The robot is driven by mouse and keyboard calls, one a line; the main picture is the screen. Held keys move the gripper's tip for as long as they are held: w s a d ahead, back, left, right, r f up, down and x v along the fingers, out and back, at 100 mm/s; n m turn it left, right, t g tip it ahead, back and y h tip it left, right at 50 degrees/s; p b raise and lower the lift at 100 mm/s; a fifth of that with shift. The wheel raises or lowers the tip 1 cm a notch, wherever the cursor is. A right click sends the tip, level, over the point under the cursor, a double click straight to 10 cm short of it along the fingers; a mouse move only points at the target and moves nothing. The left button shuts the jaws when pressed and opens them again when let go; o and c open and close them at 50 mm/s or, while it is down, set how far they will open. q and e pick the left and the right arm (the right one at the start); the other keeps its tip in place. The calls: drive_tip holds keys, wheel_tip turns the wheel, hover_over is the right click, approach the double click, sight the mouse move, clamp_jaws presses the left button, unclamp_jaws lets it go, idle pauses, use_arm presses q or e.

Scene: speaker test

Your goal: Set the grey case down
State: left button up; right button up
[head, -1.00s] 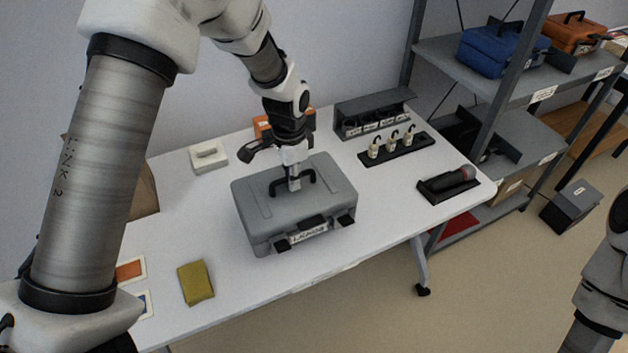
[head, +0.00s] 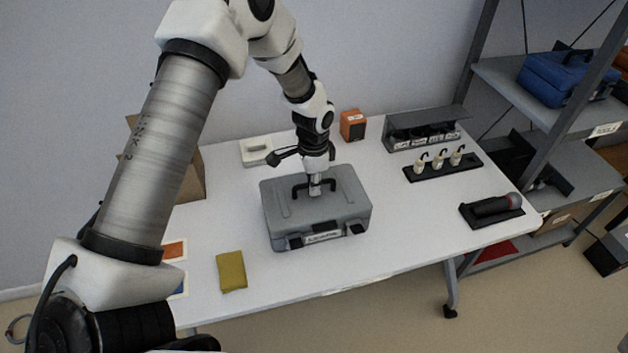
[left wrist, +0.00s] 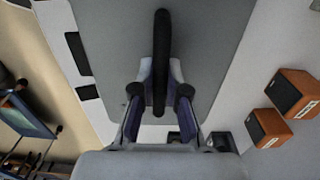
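The grey case (head: 342,212) lies flat at the middle of the white table, its labelled front with two dark latches toward me. Its black handle stands up and shows large in the left wrist view (left wrist: 161,60). My left gripper (head: 315,190) is above the lid with its fingers on both sides of the handle. In the left wrist view its fingertips (left wrist: 160,75) close against the handle. I cannot tell whether the case's underside touches the tabletop. My right gripper is not in view.
The white table (head: 400,235) is clear right of the case. A yellow cloth-like block (head: 231,272) lies front left. A white box (head: 256,151) and orange box (head: 352,125) stand behind. A black rack with white pieces (head: 443,167) and a dark tool on a tray (head: 492,209) are right.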

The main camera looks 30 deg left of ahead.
use_arm(q)
drive_tip(key=o, duration=0.3)
drive_tip(key=shift+d, duration=0.1)
drive_tip(key=shift+o, duration=0.2)
wheel_tip(320, 180, up, 12)
drive_tip(key=b, duration=0.1)
drive_tip(key=shift+b, duration=0.3)
drive_tip(key=shift+r, duration=0.1)
